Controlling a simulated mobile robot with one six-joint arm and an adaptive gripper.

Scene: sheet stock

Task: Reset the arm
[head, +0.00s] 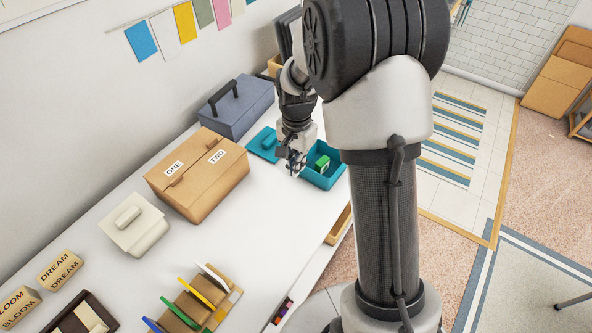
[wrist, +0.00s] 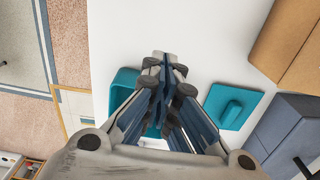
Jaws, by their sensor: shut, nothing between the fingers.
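My gripper (head: 291,167) hangs over the white table at the end of my bent arm. Its fingers are shut with nothing between them, and they also show in the wrist view (wrist: 168,72). A teal open box (head: 330,181) stands just beside the gripper, with a green block (head: 322,163) inside. In the wrist view the box (wrist: 124,78) is partly hidden behind the fingers. Its teal lid (head: 262,144) with a raised handle lies flat on the table, and also shows to the right in the wrist view (wrist: 244,112).
A cardboard box labelled ONE and TWO (head: 205,185), a blue-grey toolbox (head: 238,110) and a cream lidded box (head: 148,238) stand on the table. A rack with coloured sheets (head: 200,300) is at the near end. A drawer (head: 339,224) shows at the table's edge.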

